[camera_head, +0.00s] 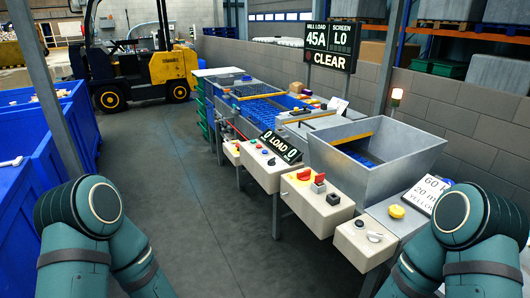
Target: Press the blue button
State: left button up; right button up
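My arms show at the lower left and lower right corners only as teal upper links. Neither gripper is in view, so their distance to the button and their state cannot be seen.
A metal hopper (400,148) stands behind. Blue bins (32,190) stand left. The floor (200,200) between is clear.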

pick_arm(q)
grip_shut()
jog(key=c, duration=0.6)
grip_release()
